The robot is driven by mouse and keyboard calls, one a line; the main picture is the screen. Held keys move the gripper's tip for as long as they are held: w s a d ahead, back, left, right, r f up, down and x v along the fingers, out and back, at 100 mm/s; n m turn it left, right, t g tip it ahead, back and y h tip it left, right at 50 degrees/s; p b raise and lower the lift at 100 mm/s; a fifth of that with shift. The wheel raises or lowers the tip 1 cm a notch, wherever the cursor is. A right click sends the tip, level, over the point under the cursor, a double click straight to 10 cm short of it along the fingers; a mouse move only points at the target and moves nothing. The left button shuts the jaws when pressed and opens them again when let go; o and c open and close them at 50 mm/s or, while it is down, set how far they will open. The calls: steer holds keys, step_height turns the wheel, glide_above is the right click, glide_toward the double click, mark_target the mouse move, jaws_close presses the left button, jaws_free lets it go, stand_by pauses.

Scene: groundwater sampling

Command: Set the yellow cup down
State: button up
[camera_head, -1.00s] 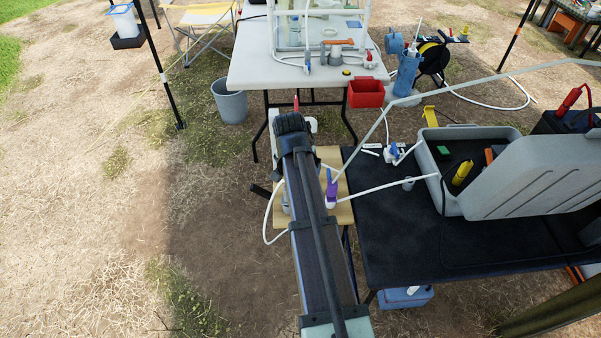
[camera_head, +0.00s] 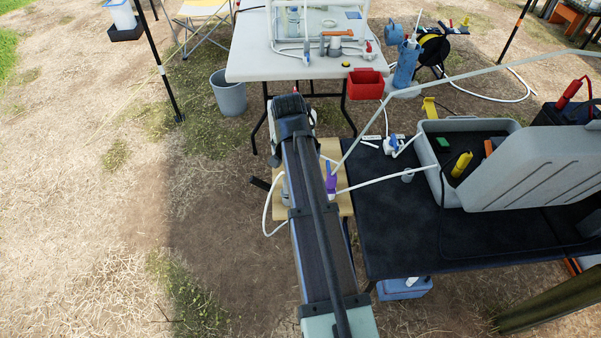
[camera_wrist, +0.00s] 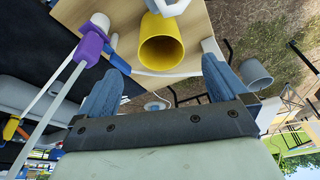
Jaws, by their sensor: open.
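The yellow cup (camera_wrist: 161,52) shows in the wrist view with its round mouth towards the camera. It appears against the light wooden tabletop (camera_wrist: 206,20), close to the table's edge. Its base is hidden, so I cannot tell how it rests there. My gripper (camera_wrist: 163,63) is open, with its blue fingers apart on either side of the cup in the picture and the cup beyond the fingertips. In the head view my arm hides the cup and the gripper; the wooden tabletop (camera_head: 331,150) shows beside the arm.
A purple-and-white fitting (camera_wrist: 90,45) with a tube stands near the cup; it also shows in the head view (camera_head: 331,183). A black table (camera_head: 395,230) with a grey case (camera_head: 540,170) is at right. A white table (camera_head: 300,68) and grey bucket (camera_head: 229,93) lie beyond.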

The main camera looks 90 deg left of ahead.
steer(key=w+d+n+g, duration=0.2)
steer(key=w+n+g, duration=0.9)
steer(key=n, duration=0.7)
steer(key=shift+y, duration=0.4)
steer(key=shift+a+x, duration=0.2)
steer(key=shift+x, duration=3.25)
steer(key=shift+a+x, duration=0.2)
steer(key=shift+x, duration=3.25)
steer(key=shift+w+r, duration=0.1)
steer(key=shift+r, duration=0.1)
steer(key=c, duration=1.1)
